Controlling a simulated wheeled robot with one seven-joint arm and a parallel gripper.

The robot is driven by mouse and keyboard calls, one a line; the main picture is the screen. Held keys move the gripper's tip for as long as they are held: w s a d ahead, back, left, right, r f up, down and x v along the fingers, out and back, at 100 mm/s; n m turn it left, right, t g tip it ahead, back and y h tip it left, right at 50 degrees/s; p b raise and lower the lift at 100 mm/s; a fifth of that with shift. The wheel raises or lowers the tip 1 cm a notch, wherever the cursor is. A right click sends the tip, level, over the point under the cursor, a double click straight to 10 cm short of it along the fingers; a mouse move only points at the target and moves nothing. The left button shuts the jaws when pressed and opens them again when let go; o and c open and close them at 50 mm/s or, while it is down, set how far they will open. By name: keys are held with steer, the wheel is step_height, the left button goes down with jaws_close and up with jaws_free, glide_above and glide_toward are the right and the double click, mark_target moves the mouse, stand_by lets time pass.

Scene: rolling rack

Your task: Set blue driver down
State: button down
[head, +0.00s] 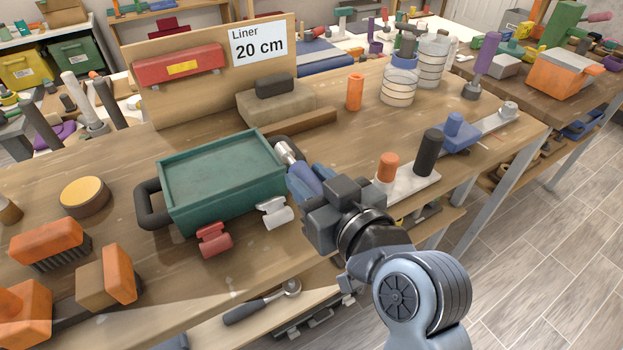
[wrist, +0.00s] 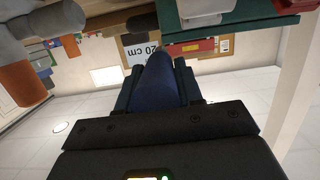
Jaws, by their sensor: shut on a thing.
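The blue driver (head: 306,180) is in my gripper (head: 312,186), in front of the right end of a green box on the bench. Its grey metal end points up and left, close to the box's right handle; I cannot tell whether they touch. In the wrist view the driver's blue handle (wrist: 160,82) lies between the two dark fingers (wrist: 160,90), which are shut on it. The fingers hide part of the handle. The wooden bench top (head: 340,150) lies behind and to the left of the gripper.
The green box (head: 225,170) has dark side handles. Red (head: 213,240) and white (head: 274,214) latches stick out at its front. Right of my gripper, a white base (head: 410,186) carries orange and black posts. A ratchet (head: 262,302) lies on the lower shelf. Bare bench shows behind the gripper.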

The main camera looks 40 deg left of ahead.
steer(key=shift+f, duration=0.15)
steer(key=c, duration=0.7)
jaws_free()
steer(key=shift+c, duration=0.2)
steer(key=shift+r+p, duration=0.6)
steer(key=shift+r, duration=0.05)
steer(key=b+v, duration=0.2)
steer(key=v, duration=1)
